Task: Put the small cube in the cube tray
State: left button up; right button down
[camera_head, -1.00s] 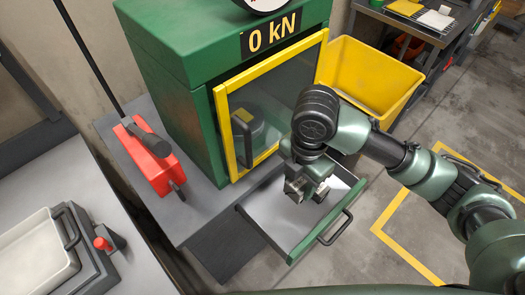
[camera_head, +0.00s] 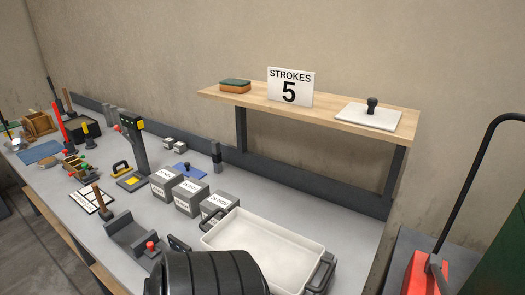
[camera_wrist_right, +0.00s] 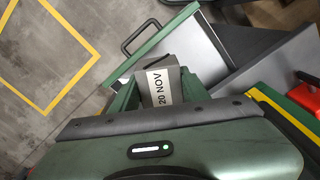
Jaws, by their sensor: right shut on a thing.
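A small grey cube (camera_wrist_right: 174,64) with a white label reading "20 NOV" shows in the right wrist view. My right gripper (camera_wrist_right: 157,90) is shut on it, with a green finger on each side. The cube is near the open drawer (camera_wrist_right: 205,50) of the press; its height above the drawer is hard to judge. A white shallow tray (camera_head: 262,238) stands on the bench in the head view, and I see nothing in it. I cannot tell whether it is the cube tray. My left gripper is not in view.
Three labelled grey cubes (camera_head: 189,198) stand in a row left of the white tray. A wooden shelf (camera_head: 320,112) with a "STROKES 5" sign (camera_head: 290,87) is above the bench (camera_head: 345,235). Tools crowd the bench's left. A red-based tool (camera_head: 420,275) stands at the right.

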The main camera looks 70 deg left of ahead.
aim_at(281, 264)
jog(key=k+j, duration=0.2)
jog(key=j, duration=0.15)
jog(key=k+j, duration=0.15)
jog(key=j, duration=0.15)
jog(key=k+j, duration=0.2)
jog(key=j, duration=0.15)
jog(key=k+j+u, duration=0.1)
jog(key=j, duration=0.25)
jog(key=k+j+u, duration=0.15)
jog(key=u, duration=0.95)
